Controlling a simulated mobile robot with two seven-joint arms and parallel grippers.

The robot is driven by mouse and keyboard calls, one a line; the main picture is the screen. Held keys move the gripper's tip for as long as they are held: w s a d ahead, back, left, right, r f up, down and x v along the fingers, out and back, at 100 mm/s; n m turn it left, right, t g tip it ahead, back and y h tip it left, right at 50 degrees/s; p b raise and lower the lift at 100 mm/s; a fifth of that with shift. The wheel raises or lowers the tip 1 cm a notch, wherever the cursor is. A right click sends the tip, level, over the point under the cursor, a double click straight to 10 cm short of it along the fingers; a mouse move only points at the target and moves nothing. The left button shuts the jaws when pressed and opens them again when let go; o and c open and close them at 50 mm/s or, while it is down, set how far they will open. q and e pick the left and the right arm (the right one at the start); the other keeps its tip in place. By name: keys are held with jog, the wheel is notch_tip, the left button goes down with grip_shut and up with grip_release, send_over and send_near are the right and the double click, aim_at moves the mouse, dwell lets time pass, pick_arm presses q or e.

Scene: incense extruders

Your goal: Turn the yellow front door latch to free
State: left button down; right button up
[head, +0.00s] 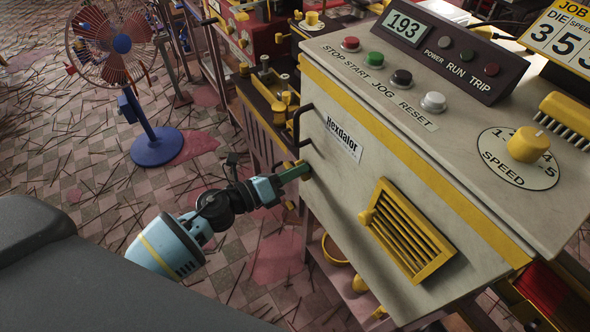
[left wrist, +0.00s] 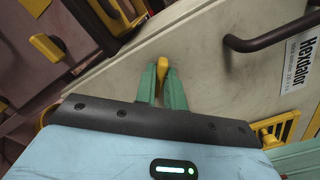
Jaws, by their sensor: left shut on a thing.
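The yellow front door latch (left wrist: 162,65) is a small lever on the cream front door of the Hexdalor machine (head: 345,145). In the left wrist view it stands roughly upright, its top leaning slightly left, between the green fingers of my left gripper (left wrist: 161,85). The gripper is shut on it. In the head view my left gripper (head: 300,171) reaches the left edge of the door, and the latch is mostly hidden there behind the fingers. My right gripper is in neither view.
A dark door handle (head: 298,125) stands out near the latch; it also shows in the left wrist view (left wrist: 262,42). A yellow louvred vent (head: 410,232) is lower right on the door. A blue fan (head: 156,145) stands at the left. Thin sticks litter the tiled floor (head: 80,170).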

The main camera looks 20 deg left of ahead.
pick_arm(q)
jog(key=c, duration=1.5)
grip_release()
jog(key=b+v, duration=0.1)
jog(key=v, duration=0.6)
jog(key=shift+s+a, duration=0.25)
jog(key=shift+s, duration=0.05)
